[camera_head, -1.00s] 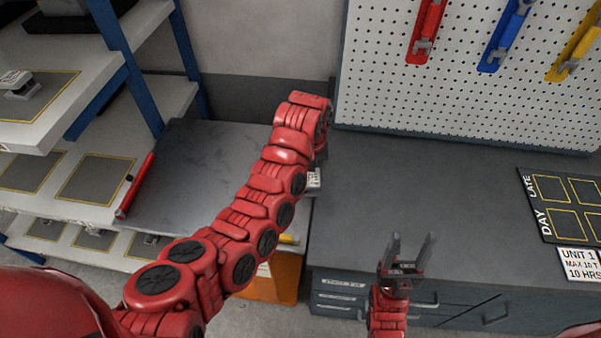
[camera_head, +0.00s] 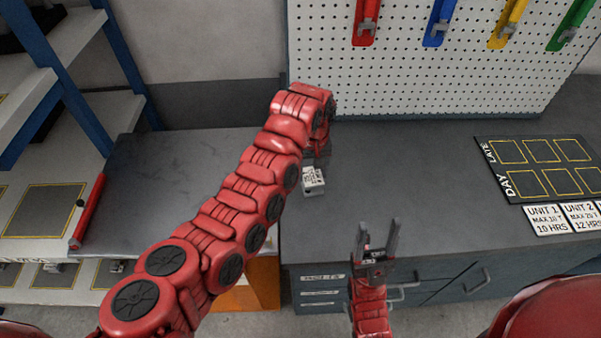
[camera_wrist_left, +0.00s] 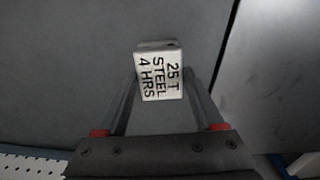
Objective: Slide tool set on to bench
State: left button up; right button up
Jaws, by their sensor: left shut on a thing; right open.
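The tool set (camera_head: 313,181) is a small block with a white label; in the left wrist view (camera_wrist_left: 160,78) the label reads "25 T STEEL 4 HRS". My left gripper (camera_head: 318,163) is shut on it, with a finger on each side in the wrist view (camera_wrist_left: 160,95). The tool set is at the left end of the dark grey bench (camera_head: 420,180), just inside its left edge. I cannot tell whether its underside touches the top. My right gripper (camera_head: 380,240) is open and empty at the bench's front side.
A grey slab-topped surface (camera_head: 150,180) with a red handle (camera_head: 87,212) adjoins the bench on the left. A pegboard (camera_head: 420,70) with coloured hanging tools rises behind. A dark schedule board (camera_head: 540,168) lies at the right. The bench middle is clear.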

pick_arm(q)
jog(key=shift+s+d+b, duration=0.2)
jog(key=shift+d+b, duration=0.2)
jog(key=shift+d, duration=0.85)
jog(key=shift+s+d+b, duration=0.15)
jog(key=shift+d+b, duration=0.2)
jog(key=shift+d, duration=0.9)
jog(key=o, duration=1.4)
jog(key=shift+r, duration=0.1)
jog(key=shift+r+p, duration=0.5)
jog(key=shift+r, duration=1.95)
